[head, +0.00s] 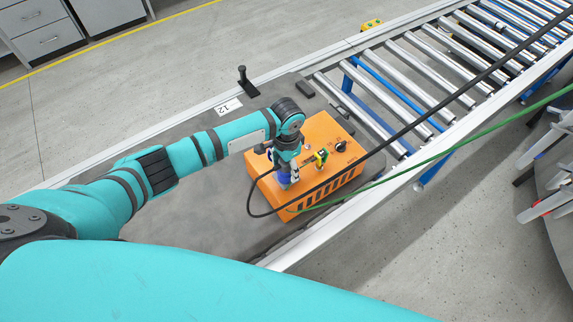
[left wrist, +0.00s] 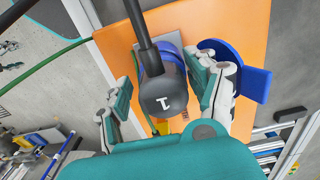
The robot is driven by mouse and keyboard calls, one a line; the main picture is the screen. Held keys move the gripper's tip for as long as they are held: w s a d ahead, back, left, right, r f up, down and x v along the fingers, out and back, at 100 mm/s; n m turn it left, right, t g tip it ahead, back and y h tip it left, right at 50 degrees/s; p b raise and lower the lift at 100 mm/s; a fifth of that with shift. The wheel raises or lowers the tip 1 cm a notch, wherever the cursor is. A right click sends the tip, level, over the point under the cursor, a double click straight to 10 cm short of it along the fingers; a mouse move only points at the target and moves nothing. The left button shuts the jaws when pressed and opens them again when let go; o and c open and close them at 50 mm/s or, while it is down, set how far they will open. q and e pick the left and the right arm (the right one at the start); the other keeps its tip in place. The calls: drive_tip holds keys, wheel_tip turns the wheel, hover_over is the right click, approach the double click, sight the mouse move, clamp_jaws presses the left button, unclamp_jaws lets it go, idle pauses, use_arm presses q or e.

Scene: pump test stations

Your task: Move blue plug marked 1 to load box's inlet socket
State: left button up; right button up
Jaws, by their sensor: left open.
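The orange load box (head: 318,132) sits on the grey bench top at the end of the roller conveyor. My left gripper (head: 287,176) reaches down over its left part. In the left wrist view, the open fingers of my left gripper (left wrist: 163,78) stand on both sides of a dark grey plug marked 1 (left wrist: 164,98) with a thick black cable. Gaps show between the fingers and the plug. A blue socket (left wrist: 150,62) on the box is partly hidden behind the plug; how deep the plug sits cannot be told. A blue flap (left wrist: 242,76) stands beside the right finger. My right gripper is not in view.
The black cable (head: 400,136) and a green cable (head: 455,147) cross the conveyor to the box. A yellow-green part (head: 321,158) and a black knob (head: 341,146) stand on the box. Rollers (head: 420,80) lie behind.

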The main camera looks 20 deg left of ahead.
use_arm(q)
drive_tip(key=shift+w+a, duration=0.1)
drive_tip(key=shift+a, duration=0.05)
wheel_tip(320, 180, up, 12)
idle(0.5)
idle(0.3)
